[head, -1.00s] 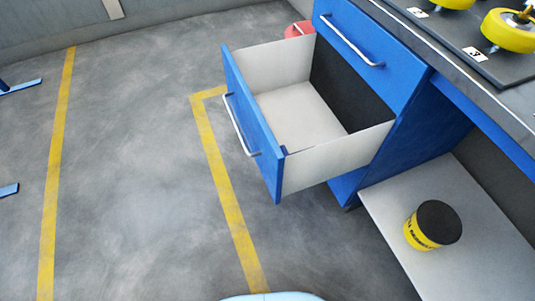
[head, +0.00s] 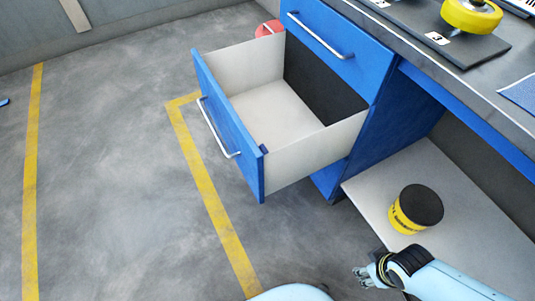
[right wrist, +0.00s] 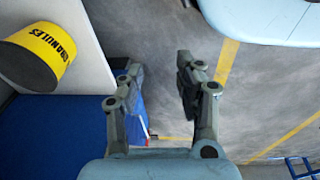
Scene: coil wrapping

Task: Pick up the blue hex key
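I cannot make out a blue hex key for certain in either view. A small dark blue bit (head: 264,148) shows at the near corner of the open drawer (head: 312,158); I cannot tell what it is. The drawer's visible floor looks bare, but its front panel hides part of the inside. My right gripper (head: 362,277) is low in the head view, below and right of the drawer. In the right wrist view its fingers (right wrist: 160,80) are apart with nothing between them. My left gripper is not in view.
A yellow and black container (head: 415,209) stands on the low shelf (head: 465,235), close to my right arm. The worktop (head: 480,75) holds a yellow wheel (head: 470,14) on a dark board. A red object (head: 268,28) is behind the drawer.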

